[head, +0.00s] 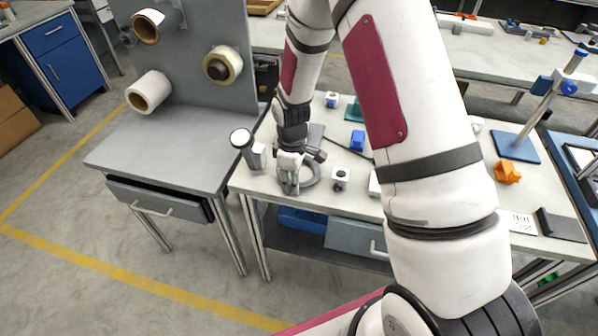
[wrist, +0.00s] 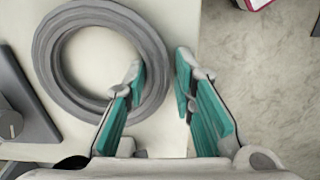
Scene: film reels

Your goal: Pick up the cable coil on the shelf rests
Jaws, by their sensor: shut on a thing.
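The cable coil (wrist: 47,62) is a thick grey ring, seen in the wrist view at the upper left. In the head view the coil (head: 316,174) shows partly behind my gripper, at the left end of the pale bench top. My gripper (head: 290,187) points down at its near left side. In the wrist view my gripper (wrist: 158,72) has one teal finger inside the ring and the other outside, shut on the coil's right side. I cannot tell whether the coil touches the bench or is slightly raised.
A cylinder with a pale top (head: 240,139) stands left of my gripper. A small knobbed box (head: 340,178) and a blue block (head: 357,140) are to the right. A grey table (head: 165,148) with tape rolls on its upright panel adjoins at left, its drawer (head: 150,203) partly open.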

